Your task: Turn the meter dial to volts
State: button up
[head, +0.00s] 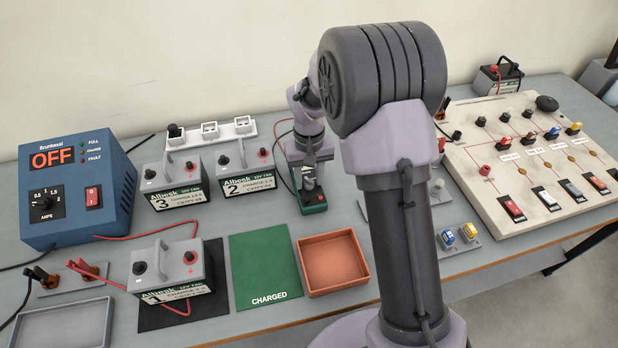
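A small green device with a dark face, apparently the meter (314,204), lies on the bench just left of my arm. Dark and red leads run near its left side. My gripper (309,178) points down right over it, touching or very close. The gripper covers most of the meter's face, so the dial and its setting are hidden. The fingers are small and partly merged with the meter, so I cannot tell whether they are open or shut on the dial.
Batteries 3 (174,189) and 2 (245,174) stand to the left. Battery 1 (170,270) is nearer. A green CHARGED mat (265,270) and an orange tray (333,262) lie in front. A blue charger (75,190) reads OFF. A switch panel (470,160) is at right.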

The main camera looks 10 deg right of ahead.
grip_shut()
jog(key=shift+m, duration=0.4)
jog(key=m, duration=0.3)
jog(key=shift+m, duration=0.4)
jog(key=shift+m+b, duration=0.35)
jog(key=shift+m, duration=1.75)
jog(key=shift+o, duration=1.8)
grip_release()
